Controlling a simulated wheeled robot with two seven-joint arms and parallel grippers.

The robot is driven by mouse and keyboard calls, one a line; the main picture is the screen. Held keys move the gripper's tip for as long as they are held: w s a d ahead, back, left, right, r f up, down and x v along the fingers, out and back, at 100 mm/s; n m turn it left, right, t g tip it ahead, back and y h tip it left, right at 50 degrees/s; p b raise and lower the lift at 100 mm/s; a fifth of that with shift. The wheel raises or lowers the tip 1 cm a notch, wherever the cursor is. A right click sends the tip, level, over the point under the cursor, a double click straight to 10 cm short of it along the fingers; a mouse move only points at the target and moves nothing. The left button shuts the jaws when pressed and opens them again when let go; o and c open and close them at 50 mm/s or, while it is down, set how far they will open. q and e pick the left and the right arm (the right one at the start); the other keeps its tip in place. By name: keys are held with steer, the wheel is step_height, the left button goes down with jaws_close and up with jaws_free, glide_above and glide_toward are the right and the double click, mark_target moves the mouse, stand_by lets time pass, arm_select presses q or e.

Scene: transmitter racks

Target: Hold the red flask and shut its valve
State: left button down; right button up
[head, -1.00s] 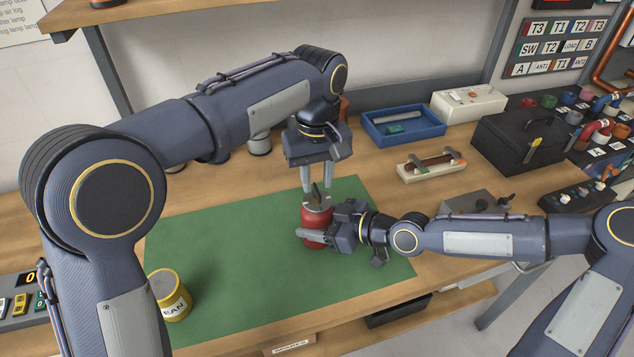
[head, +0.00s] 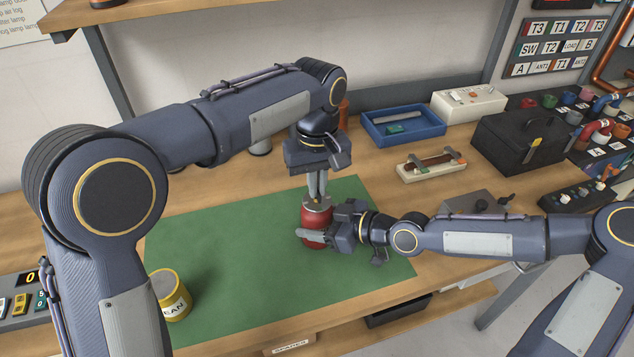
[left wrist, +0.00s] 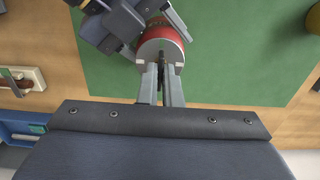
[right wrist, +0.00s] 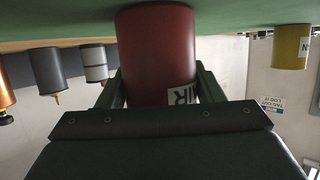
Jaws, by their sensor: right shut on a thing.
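The red flask (head: 314,220) looks upright over the green mat (head: 230,250); in the right wrist view its red body (right wrist: 155,55) carries a white label, partly hidden. My right gripper (head: 318,238) is shut around its body from the right side. My left gripper (head: 317,194) points straight down at the flask's grey top. In the left wrist view, its two fingers (left wrist: 162,62) stand close together, with a thin dark valve handle (left wrist: 162,58) between them. I cannot tell whether they press on it. The valve is mostly hidden by the fingers.
A yellow can (head: 172,297) stands at the mat's left front. Behind are a blue tray (head: 405,124), a white box (head: 468,104) and a small fixture (head: 432,164). A black box (head: 520,142) stands at the right. The mat's middle left is clear.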

arm_select(q)
steer(key=shift+m, duration=0.3)
steer(key=m, duration=0.9)
steer(key=shift+m, duration=0.4)
steer(key=m, duration=0.3)
steer(key=shift+m, duration=2.2)
steer(key=c, duration=1.6)
jaws_free()
steer(key=shift+r, duration=0.15)
